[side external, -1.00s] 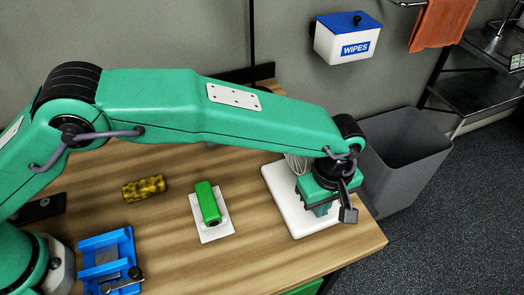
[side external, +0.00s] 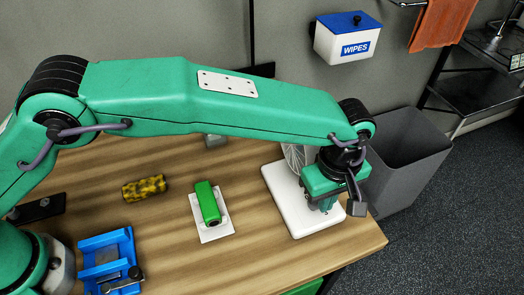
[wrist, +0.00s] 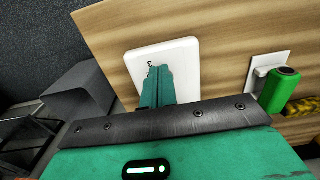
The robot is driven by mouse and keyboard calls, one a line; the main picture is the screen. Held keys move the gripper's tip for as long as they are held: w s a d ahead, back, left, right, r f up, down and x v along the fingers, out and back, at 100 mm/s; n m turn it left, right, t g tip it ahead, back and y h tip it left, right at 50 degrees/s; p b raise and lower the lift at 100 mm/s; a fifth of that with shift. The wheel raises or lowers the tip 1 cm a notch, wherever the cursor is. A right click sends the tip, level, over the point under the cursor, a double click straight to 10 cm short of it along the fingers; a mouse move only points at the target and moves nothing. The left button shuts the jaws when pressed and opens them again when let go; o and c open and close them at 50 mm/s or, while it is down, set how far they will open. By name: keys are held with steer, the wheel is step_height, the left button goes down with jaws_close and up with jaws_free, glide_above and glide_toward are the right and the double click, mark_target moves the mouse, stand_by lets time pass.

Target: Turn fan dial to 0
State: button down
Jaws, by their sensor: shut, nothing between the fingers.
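The fan's white base (side external: 282,204) lies on the wooden table near its right edge. Part of its wire cage (side external: 296,155) shows behind my arm. My gripper (side external: 325,207) is shut with nothing in it, pointing down over the base. In the wrist view my gripper's fingers (wrist: 158,72) are together over the white base (wrist: 183,53), beside small dark markings. The dial itself is not visible; the fingers and wrist cover that area. I cannot tell whether the fingertips touch it or where it is set.
A green object (side external: 207,202) stands on a white plate left of the fan. A yellow-black roll (side external: 145,188) and a blue holder (side external: 106,256) lie farther left. A grey bin (side external: 405,155) stands off the table's right edge. Bare table lies between the green object and fan.

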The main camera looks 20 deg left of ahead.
step_height(320, 180, up, 2)
steer(key=shift+r, duration=0.25)
